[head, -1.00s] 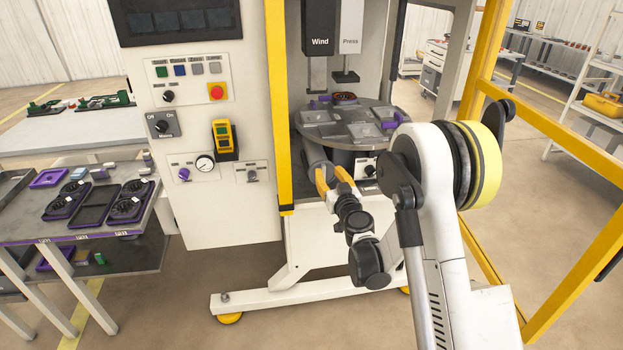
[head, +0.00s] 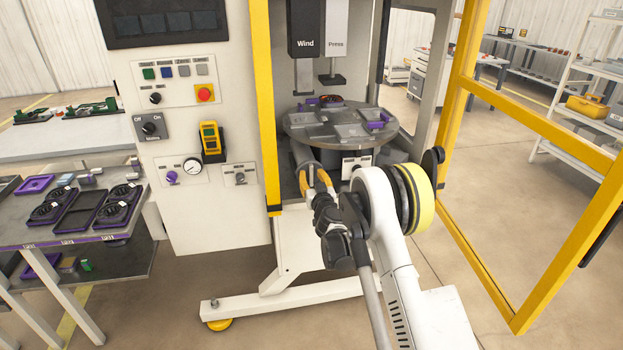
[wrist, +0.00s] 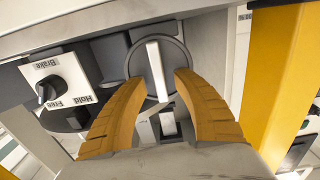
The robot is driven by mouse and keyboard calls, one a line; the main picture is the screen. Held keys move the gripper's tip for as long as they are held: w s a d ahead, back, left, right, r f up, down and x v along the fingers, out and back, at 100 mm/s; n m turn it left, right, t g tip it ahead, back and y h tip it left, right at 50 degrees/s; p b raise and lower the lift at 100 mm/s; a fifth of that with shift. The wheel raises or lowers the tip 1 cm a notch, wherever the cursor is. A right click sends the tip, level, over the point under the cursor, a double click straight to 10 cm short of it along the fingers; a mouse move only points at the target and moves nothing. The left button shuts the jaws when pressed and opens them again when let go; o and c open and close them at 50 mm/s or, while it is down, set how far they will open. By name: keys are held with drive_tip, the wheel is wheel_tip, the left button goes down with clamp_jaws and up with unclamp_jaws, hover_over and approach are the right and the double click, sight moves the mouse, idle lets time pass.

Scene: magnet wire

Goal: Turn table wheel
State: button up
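The table wheel (wrist: 172,55) is a grey disc with a pale bar across its face, under the turntable's edge. In the head view the wheel (head: 301,170) is partly hidden by my fingers. My gripper (wrist: 160,79) has its two yellow fingers apart, one on each side of the bar's lower part. Gaps show between the bar and both fingertips; whether they touch the wheel's face I cannot tell. In the head view my gripper (head: 313,171) is at the machine's front, below the round turntable (head: 303,133).
A Brake/Hold/Free knob (wrist: 46,89) is left of the wheel in the wrist view. A yellow post (head: 264,110) stands close to the left of my gripper, and an open yellow-framed door (head: 535,115) is on the right. A parts table (head: 110,222) stands at left.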

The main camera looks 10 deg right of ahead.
drive_tip(key=shift+w, duration=0.2)
clamp_jaws()
drive_tip(key=shift+m, duration=0.3)
